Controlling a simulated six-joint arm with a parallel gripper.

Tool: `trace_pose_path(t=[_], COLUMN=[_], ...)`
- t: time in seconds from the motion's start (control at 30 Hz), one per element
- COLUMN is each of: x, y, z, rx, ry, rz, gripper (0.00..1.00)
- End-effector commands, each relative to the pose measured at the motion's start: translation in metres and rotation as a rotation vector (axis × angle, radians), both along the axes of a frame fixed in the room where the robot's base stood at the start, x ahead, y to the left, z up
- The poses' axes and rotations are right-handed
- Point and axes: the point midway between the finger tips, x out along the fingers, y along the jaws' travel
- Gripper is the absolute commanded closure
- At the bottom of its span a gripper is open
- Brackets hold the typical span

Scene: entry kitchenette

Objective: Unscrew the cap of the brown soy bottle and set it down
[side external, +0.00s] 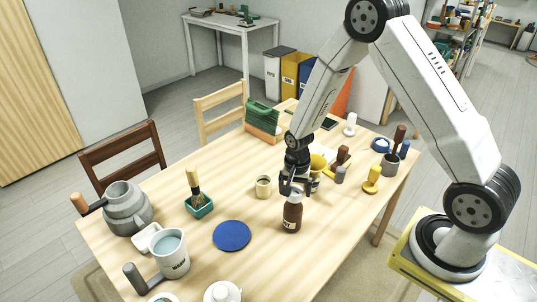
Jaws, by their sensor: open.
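The brown soy bottle (292,216) stands upright on the wooden table, near the middle of the side external view, with a pale label band. My gripper (296,190) points down at the bottle's top, its dark fingers open. The fingers appear to be on either side of the bottle's neck or cap, but I cannot tell whether they touch it. The cap is mostly hidden by the fingers.
A blue round mat (231,236) lies left of the bottle, with bare table between. A cream cup (263,187) stands close behind left. A yellow cup (317,164) and several small items crowd behind right. A large mug (170,255) is front left.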

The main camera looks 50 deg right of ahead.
Motion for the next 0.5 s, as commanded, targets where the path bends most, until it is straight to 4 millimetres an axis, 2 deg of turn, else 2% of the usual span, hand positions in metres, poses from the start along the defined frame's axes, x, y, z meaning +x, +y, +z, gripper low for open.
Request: trace_pose_path(t=[0.03,0.27,0.3,0.5], x=[0.0,0.0,0.0,0.0], y=[0.0,0.0,0.0,0.0], z=[0.0,0.0,0.0,-0.0001], rx=[0.0,0.0,0.0,0.0], ry=[0.0,0.0,0.0,0.0], rz=[0.0,0.001,0.001,0.002], gripper=[0.05,0.78,0.83,0.83])
